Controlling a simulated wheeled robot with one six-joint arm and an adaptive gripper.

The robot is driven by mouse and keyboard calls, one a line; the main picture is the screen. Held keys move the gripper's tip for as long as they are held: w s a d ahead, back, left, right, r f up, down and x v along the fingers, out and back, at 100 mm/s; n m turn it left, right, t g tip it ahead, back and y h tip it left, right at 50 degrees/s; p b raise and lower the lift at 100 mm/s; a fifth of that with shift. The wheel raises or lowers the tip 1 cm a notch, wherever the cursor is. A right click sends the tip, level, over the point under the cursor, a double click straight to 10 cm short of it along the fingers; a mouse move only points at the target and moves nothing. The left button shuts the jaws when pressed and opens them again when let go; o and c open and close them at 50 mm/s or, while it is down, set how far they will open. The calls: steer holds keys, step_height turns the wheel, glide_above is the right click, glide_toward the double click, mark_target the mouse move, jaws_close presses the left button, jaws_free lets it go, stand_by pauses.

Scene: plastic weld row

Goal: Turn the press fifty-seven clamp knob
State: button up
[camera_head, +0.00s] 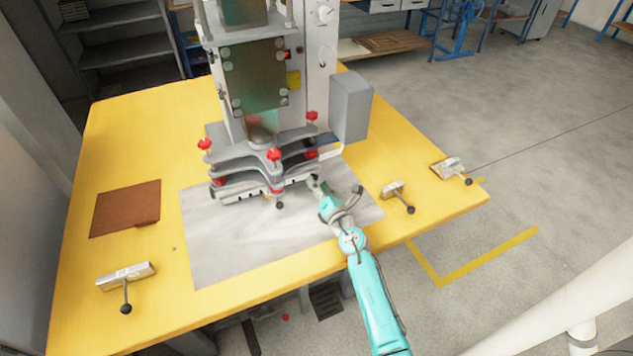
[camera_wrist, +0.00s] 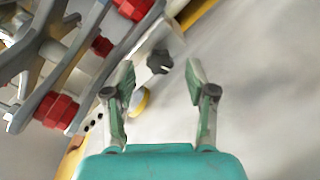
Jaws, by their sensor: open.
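The press (camera_head: 262,140) stands at the back middle of the yellow table, with several red knobs, one at its front (camera_head: 274,154). A small dark knob (camera_head: 279,205) shows low at its front edge. In the wrist view a dark lobed knob (camera_wrist: 159,62) lies just beyond and between my fingertips, apart from both. I cannot tell whether these two dark knobs are the same, and I can read no press number. My gripper (camera_head: 334,186) is open and empty at the press's front right; its spread fingers show in the wrist view (camera_wrist: 160,76).
Red knobs and grey plates of the press (camera_wrist: 55,110) fill the wrist view's left. Clamps with black-ended levers lie on the table (camera_head: 620,0) at left (camera_head: 125,275) and right (camera_head: 395,189), (camera_head: 452,168). A brown sheet (camera_head: 124,207) lies left. The grey plate (camera_head: 225,245) is mostly clear.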

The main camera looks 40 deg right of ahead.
steer(key=shift+x, duration=0.95)
jaws_close()
steer(key=shift+m, duration=0.8)
jaws_free()
steer(key=shift+s, duration=0.15)
